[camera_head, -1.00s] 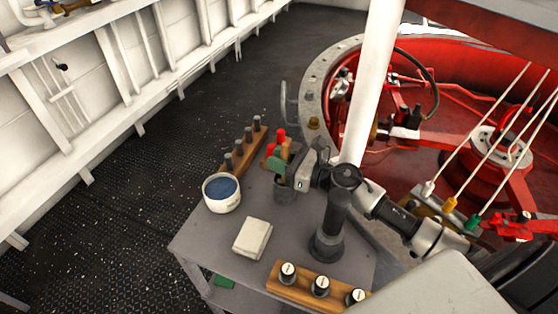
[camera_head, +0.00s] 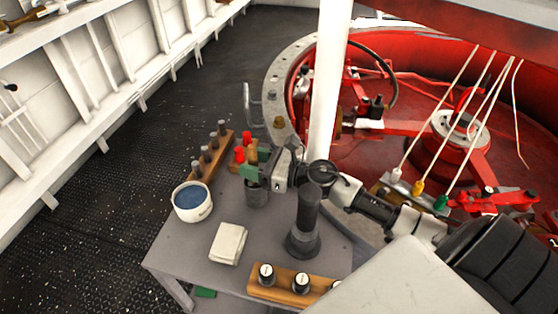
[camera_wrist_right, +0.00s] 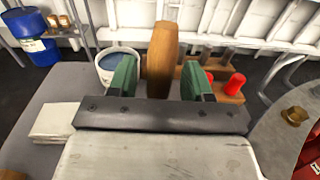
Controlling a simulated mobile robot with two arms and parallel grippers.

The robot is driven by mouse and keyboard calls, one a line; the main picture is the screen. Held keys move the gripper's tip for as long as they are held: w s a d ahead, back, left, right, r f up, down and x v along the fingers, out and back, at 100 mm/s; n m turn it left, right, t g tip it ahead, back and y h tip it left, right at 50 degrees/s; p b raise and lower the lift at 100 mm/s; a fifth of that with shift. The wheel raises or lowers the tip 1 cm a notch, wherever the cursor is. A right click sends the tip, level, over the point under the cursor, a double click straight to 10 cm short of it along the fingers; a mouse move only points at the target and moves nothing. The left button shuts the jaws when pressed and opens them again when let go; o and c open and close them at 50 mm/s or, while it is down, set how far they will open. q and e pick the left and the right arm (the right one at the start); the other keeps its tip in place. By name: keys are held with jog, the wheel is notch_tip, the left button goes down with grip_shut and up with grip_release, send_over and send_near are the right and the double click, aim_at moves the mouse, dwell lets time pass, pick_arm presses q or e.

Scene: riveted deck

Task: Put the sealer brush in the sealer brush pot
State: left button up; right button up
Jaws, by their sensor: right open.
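The sealer brush shows as an upright wooden handle (camera_wrist_right: 163,55) between the fingers in the right wrist view. My right gripper (camera_wrist_right: 159,78) is open, with one finger on each side of the handle and gaps at both sides. In the head view the right gripper (camera_head: 251,173) is over a dark grey pot (camera_head: 257,195) on the table, which looks like the sealer brush pot. The bristles are hidden, so I cannot see how deep they sit. My left gripper is out of view.
On the grey table (camera_head: 195,250) are a white tub of blue stuff (camera_head: 192,201), a pale block (camera_head: 228,243), a dark upright cylinder (camera_head: 305,225), a wooden rack of pegs (camera_head: 208,155), red-topped items (camera_head: 246,138) and a wooden strip with knobs (camera_head: 283,281). A white post (camera_head: 328,80) stands behind.

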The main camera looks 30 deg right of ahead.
jog(key=b+v, duration=0.3)
jog(key=v, duration=0.7)
jog(key=shift+s+d, duration=0.15)
jog(key=shift+s, duration=0.05)
